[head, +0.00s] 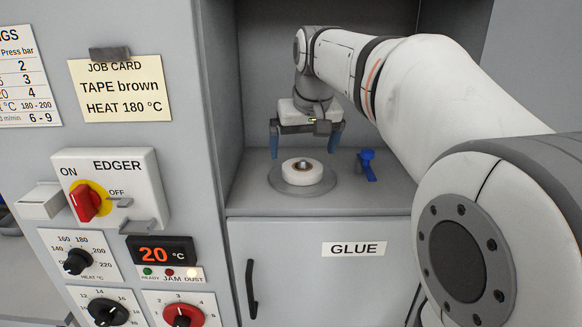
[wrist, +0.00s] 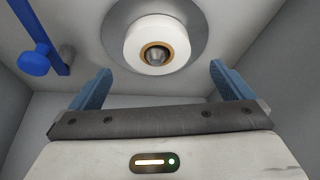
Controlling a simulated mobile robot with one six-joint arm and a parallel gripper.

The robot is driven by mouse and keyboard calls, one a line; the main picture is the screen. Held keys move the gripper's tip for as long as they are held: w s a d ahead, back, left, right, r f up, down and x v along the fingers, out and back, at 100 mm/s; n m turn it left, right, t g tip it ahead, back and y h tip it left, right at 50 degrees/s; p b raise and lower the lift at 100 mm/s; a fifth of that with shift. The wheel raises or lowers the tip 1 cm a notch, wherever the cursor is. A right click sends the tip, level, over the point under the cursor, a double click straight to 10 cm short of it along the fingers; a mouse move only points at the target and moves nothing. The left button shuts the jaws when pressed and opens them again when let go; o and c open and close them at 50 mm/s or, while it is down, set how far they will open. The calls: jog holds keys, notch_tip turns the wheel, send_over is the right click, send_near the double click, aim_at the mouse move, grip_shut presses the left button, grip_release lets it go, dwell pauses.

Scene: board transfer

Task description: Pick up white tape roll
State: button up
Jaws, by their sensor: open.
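The white tape roll (head: 302,173) lies flat on a round grey plate (head: 275,182) on the shelf of the machine's recess. A grey peg stands up through its brown core. In the wrist view the roll (wrist: 136,48) shows near the top, with the plate (wrist: 200,25) around it. My gripper (head: 306,150) is above the roll, pointing down, with its blue fingers spread wide. In the wrist view the open gripper (wrist: 158,82) has nothing between its fingers, and the roll appears beyond the gap between them.
A blue handle (head: 367,165) stands on the shelf right of the plate. Grey walls close in the recess at the back and left. The GLUE door (head: 310,270) is below. A job card (head: 121,88) reads "TAPE brown". The EDGER switch (head: 88,201) is at left.

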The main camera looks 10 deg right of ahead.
aim_at(303, 162)
jog(key=p+x, duration=0.1)
jog(key=x, duration=0.4)
jog(key=shift+w+d+f, duration=0.1)
jog(key=shift+d+f, duration=0.05)
jog(key=shift+f, duration=0.2)
jog(key=c, duration=1)
jog(key=shift+r, duration=0.15)
